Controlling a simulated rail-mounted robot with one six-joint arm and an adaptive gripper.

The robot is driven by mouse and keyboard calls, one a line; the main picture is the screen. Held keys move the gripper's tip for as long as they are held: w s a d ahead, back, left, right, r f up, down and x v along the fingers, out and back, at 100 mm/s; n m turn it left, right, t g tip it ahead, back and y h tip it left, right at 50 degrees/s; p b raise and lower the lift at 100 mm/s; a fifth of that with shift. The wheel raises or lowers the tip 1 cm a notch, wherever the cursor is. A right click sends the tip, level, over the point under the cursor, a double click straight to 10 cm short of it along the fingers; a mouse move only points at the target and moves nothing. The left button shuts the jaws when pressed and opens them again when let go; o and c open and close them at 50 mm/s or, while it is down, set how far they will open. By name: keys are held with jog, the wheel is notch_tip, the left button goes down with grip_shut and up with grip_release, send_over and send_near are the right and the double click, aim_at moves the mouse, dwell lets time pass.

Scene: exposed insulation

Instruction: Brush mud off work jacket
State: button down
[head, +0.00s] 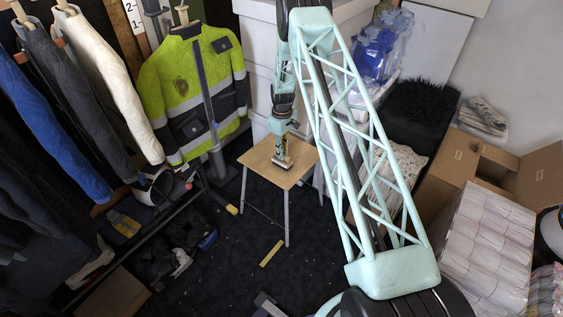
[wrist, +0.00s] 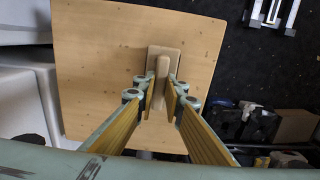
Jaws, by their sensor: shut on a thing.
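The work jacket (head: 196,85) is yellow and dark navy with grey bands. It hangs upright on a hanger at the back left, with a brownish patch on its chest. The brush (wrist: 165,57) is a pale wooden block with a raised handle. My gripper (wrist: 160,100) is shut on the brush handle, one finger on each side. In the head view my gripper (head: 282,153) points down at the small wooden table (head: 262,161), right of the jacket. The brush is at the tabletop; I cannot tell whether it touches. Its bristles are hidden in the wrist view.
Other garments hang at the left, including a white one (head: 100,60) and a blue one (head: 50,125). A low rack with shoes stands below them. An open cardboard box (head: 465,165) and wrapped stacks (head: 487,250) fill the right. Dark floor (head: 240,270) lies open in front of the table.

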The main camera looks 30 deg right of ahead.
jog(key=shift+w+r+p, duration=0.1)
jog(key=shift+r+p, duration=0.45)
jog(key=shift+r, duration=2.25)
jog(key=s+a+r+m, duration=0.2)
jog(key=s+a+r, duration=0.7)
jog(key=a, duration=0.3)
jog(key=s+a+r+m, duration=0.3)
jog(key=s+a+r, duration=0.5)
jog(key=a, duration=0.5)
notch_tip(320, 180, up, 2)
jog(key=shift+s, duration=0.4)
jog(key=d, duration=0.7)
